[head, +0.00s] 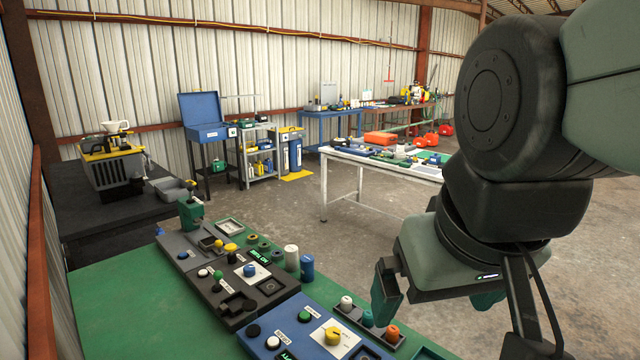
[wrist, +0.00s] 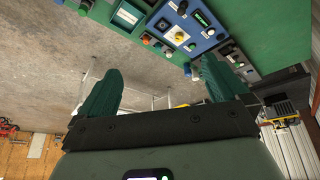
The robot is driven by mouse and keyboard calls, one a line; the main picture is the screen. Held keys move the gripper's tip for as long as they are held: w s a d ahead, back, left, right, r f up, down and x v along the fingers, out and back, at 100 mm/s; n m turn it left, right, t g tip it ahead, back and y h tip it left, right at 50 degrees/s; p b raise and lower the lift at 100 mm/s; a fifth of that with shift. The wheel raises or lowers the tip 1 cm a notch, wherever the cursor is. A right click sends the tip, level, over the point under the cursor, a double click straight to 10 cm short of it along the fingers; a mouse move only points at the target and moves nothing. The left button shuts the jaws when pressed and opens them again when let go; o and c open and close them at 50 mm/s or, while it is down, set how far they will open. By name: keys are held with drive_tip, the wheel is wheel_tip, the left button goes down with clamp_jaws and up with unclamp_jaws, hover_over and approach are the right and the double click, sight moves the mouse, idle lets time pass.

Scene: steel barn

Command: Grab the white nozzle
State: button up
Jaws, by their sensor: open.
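A small white nozzle-like piece (head: 346,303) stands in a dark holder at the right edge of the blue panel, beside a teal one (head: 367,318) and an orange one (head: 392,333). A larger white cylinder (head: 291,257) stands further back next to a blue one; I cannot tell for certain which white piece is the nozzle. My gripper (head: 436,308) is open and empty, to the right of the holder and above it, past the bench's edge. In the wrist view its green fingers (wrist: 160,66) are spread apart, with the panel's edge beyond them.
The green bench (head: 120,290) carries blue and dark panels with knobs and buttons. A blue cylinder (head: 307,268) stands close to the large white one. A white table (head: 340,156) and a blue cabinet (head: 206,118) stand further back. Open concrete floor lies between.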

drive_tip(key=shift+s+r+m+t, duration=0.25)
drive_tip(key=shift+s+m+t, duration=0.15)
drive_tip(key=shift+s, duration=0.4)
drive_tip(key=c, duration=0.6)
drive_tip(key=shift+c, duration=0.2)
